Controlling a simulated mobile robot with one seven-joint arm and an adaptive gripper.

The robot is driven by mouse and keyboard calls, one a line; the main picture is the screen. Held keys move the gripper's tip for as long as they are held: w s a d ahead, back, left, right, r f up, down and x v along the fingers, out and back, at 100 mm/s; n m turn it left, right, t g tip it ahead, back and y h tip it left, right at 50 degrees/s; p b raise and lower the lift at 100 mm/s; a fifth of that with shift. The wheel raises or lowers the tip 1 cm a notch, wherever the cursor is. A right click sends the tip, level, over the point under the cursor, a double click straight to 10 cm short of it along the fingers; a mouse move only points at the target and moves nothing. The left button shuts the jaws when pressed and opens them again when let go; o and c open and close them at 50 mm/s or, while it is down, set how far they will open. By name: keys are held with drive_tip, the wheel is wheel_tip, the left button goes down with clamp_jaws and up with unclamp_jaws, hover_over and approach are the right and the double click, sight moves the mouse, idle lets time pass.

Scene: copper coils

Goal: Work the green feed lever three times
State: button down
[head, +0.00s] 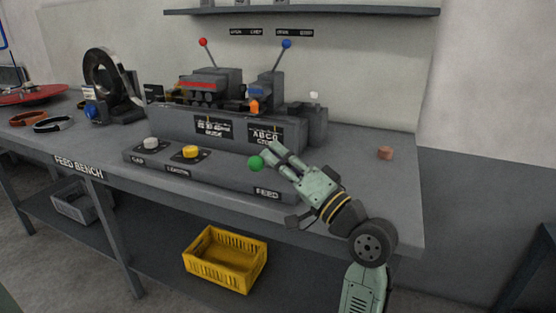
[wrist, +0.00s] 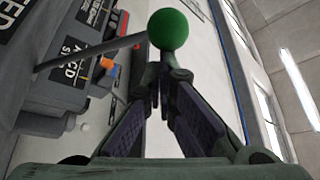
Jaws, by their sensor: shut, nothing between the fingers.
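The green ball knob (head: 256,163) of the feed lever shows at the front right of the machine, above the FEED label (head: 268,194). In the wrist view the green knob (wrist: 168,29) and its thin grey rod (wrist: 95,56) are just beyond my fingertips. My gripper (head: 268,150) is shut and empty, with its fingertips right by the knob. In the wrist view the fingers of my gripper (wrist: 163,78) meet just below the knob. I cannot tell whether they touch it. In the head view the lever's rod is hidden.
On the machine stand a red-knobbed lever (head: 203,42), a blue-knobbed lever (head: 286,44), a white button (head: 151,143) and a yellow button (head: 190,152). A small copper-coloured block (head: 385,153) lies on the bench's right end. A yellow crate (head: 226,262) sits on the lower shelf.

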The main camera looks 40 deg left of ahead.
drive_tip(key=shift+s+d+f+n+g+y+b, duration=0.1)
drive_tip(key=shift+s+f+n+g+y+b, duration=0.3)
drive_tip(key=shift+f+n+b, duration=1.35)
drive_tip(key=shift+s+d+f+n+g+y+b, duration=0.15)
drive_tip(key=shift+s+f+n+g+b, duration=0.4)
drive_tip(key=shift+b, duration=2.3)
drive_tip(key=shift+s+d+f+n+g+y+b, duration=0.1)
drive_tip(key=shift+s+f+n+g+y+b, duration=0.15)
drive_tip(key=shift+s+f+n+g+b, duration=1.1)
drive_tip(key=shift+w+f+m+t+b, duration=0.1)
drive_tip(key=shift+w+m+t+b, duration=0.35)
drive_tip(key=shift+w+t+b, duration=0.35)
drive_tip(key=shift+s, duration=0.15)
